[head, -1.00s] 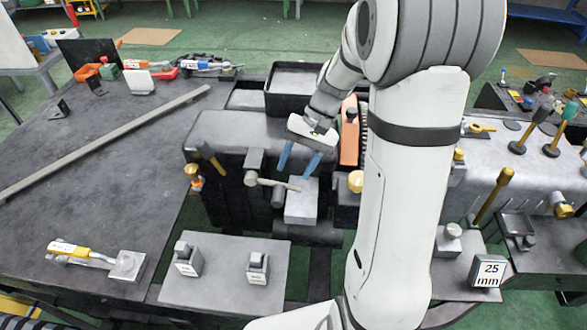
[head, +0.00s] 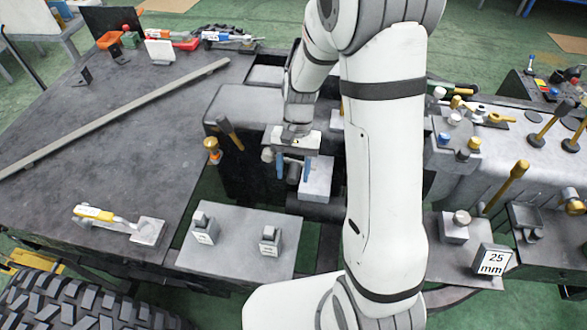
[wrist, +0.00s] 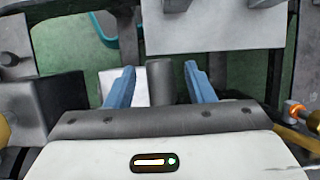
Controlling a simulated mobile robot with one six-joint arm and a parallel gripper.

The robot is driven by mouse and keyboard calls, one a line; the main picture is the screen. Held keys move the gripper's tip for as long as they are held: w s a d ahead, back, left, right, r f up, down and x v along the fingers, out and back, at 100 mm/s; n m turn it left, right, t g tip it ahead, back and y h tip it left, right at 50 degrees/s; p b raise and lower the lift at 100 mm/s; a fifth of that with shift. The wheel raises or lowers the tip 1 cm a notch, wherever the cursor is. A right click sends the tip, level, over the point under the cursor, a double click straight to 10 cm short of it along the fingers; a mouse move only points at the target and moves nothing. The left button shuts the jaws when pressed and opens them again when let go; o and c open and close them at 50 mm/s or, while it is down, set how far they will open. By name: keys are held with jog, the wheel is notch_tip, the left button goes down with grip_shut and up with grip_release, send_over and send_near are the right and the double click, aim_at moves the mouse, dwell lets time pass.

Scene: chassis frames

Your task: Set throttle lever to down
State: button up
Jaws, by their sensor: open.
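No label readable as throttle marks a lever. A small light-grey block (head: 316,180) stands at the front of the dark central housing, where a grey lever showed earlier; my gripper now covers most of that lever. My gripper (head: 293,170) points down just left of the block, blue fingers apart. In the wrist view my gripper (wrist: 160,88) is open, with a dark grey cylinder (wrist: 160,82) between or beyond its fingers; I cannot tell whether they touch it. The block's pale face also shows in the wrist view (wrist: 136,87), behind the left finger.
A grey plate with two small switches (head: 240,245) lies in front. An upright lever (head: 229,133) and an orange-ringed knob (head: 212,150) stand left. A yellow-handled lever (head: 97,215) lies on the left table. Brass-handled levers (head: 507,187) and a "25 mm" block (head: 492,261) are right.

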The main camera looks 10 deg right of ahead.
jog(key=shift+f, duration=0.15)
jog(key=shift+c, duration=0.4)
grip_shut()
